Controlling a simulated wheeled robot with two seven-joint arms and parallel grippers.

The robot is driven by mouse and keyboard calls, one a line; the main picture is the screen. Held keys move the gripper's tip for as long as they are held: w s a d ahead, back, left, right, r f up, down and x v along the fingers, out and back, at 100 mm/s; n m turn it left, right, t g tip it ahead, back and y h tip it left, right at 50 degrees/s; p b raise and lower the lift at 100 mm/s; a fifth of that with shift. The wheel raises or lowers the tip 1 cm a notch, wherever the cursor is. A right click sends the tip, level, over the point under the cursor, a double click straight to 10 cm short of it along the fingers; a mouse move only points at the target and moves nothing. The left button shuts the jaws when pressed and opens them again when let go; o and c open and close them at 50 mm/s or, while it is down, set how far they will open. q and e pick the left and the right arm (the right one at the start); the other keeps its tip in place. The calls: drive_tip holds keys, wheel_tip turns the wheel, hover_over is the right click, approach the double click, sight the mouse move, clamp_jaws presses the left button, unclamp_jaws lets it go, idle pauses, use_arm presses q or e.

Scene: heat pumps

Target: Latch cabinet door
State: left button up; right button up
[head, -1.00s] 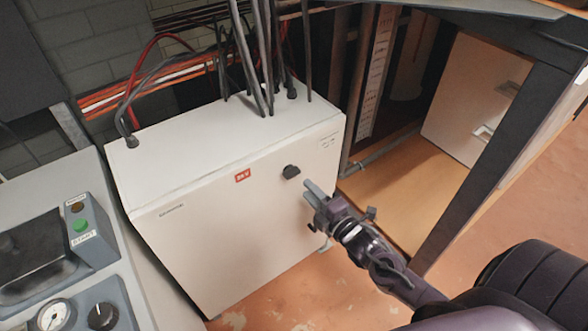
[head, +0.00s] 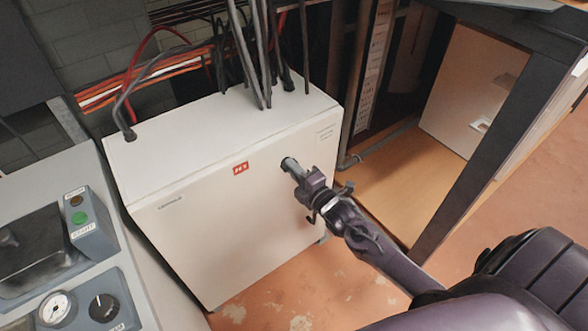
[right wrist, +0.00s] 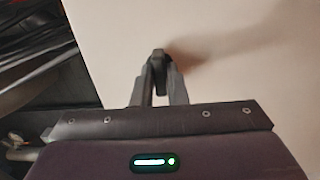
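The white cabinet (head: 222,225) stands in the middle of the head view, and its front door looks flush with the body. The door's dark latch knob (right wrist: 158,62) shows between my fingertips in the right wrist view; in the head view my fingers mostly hide it. My right gripper (head: 289,164) reaches the upper right of the door. Its two fingers (right wrist: 159,75) lie on either side of the knob and appear closed on it. How the knob is turned is hard to tell. My left gripper is not in view.
Black cables (head: 255,60) enter the cabinet's top. A grey control panel (head: 75,275) with a green button and gauge stands at the left. A dark frame post (head: 480,135) rises at the right. Open floor (head: 290,290) lies in front of the cabinet.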

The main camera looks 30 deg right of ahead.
clamp_jaws()
drive_tip(key=shift+m, duration=0.3)
drive_tip(key=shift+m+p, duration=3.05)
drive_tip(key=shift+m, duration=5.55)
drive_tip(key=o, duration=0.5)
unclamp_jaws()
